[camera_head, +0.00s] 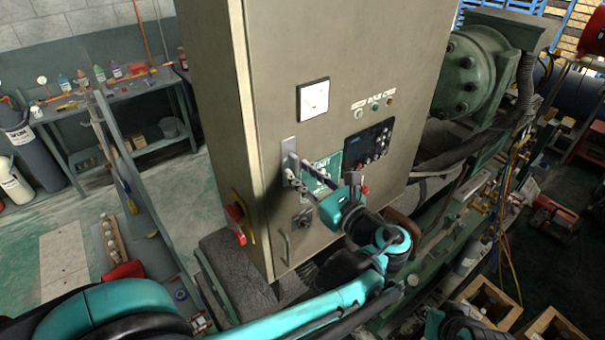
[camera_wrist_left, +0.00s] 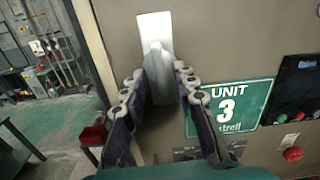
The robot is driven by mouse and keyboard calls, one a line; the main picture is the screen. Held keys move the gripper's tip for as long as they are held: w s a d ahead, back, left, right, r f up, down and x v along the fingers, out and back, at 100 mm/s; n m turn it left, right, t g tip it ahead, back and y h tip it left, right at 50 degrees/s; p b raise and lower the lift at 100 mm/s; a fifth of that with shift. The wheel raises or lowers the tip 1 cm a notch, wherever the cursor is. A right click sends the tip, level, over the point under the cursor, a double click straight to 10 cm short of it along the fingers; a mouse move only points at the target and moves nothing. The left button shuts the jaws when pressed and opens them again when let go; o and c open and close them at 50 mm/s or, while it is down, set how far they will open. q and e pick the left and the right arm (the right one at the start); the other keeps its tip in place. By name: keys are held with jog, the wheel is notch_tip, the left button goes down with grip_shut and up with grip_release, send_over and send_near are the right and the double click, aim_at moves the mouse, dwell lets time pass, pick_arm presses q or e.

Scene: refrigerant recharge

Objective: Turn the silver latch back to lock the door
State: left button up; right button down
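The silver latch (camera_head: 289,146) is mounted near the left edge of the cabinet door (camera_head: 340,60). In the left wrist view its bright plate (camera_wrist_left: 154,30) is at top centre, with the darker latch handle (camera_wrist_left: 158,82) hanging below it. My left gripper (camera_head: 288,170) is at the latch. In the left wrist view the left gripper (camera_wrist_left: 157,76) has its two fingers apart, one on each side of the handle. Whether either finger touches the handle cannot be told. The door looks flush with the cabinet. My right gripper's fingers do not show.
A green UNIT 3 sign (camera_wrist_left: 238,106) and a control panel (camera_head: 368,142) are right of the latch. A red switch (camera_head: 235,222) is on the cabinet's left side. A door handle (camera_head: 287,249) is lower down. Green machinery (camera_head: 476,72) stands right; open floor is left.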

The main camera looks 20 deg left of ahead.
pick_arm(q)
jog(key=v, duration=0.9)
dwell(0.4)
jog(key=s+a+f+n+g+h+b, duration=0.2)
jog(key=a+f+n+h+b, duration=0.3)
jog(key=f, duration=0.7)
jog(key=s+a+f+n+g+h+b, duration=0.1)
jog(key=a+f+n+g+b, duration=0.15)
jog(key=a+f+b, duration=0.7)
jog(key=s+d+f+n+h+b, duration=0.2)
jog(key=s+f+n+h+b, duration=0.2)
jog(key=f+n, duration=0.4)
jog(key=s+d+f+n+h+b, duration=0.1)
jog(key=s+f+n+h+b, duration=0.3)
jog(key=f+n, duration=0.5)
jog(key=shift+d+f+b, duration=0.4)
jog(key=shift+f+b, duration=0.3)
jog(key=shift+f, duration=0.9)
jog(key=shift+t, duration=0.25)
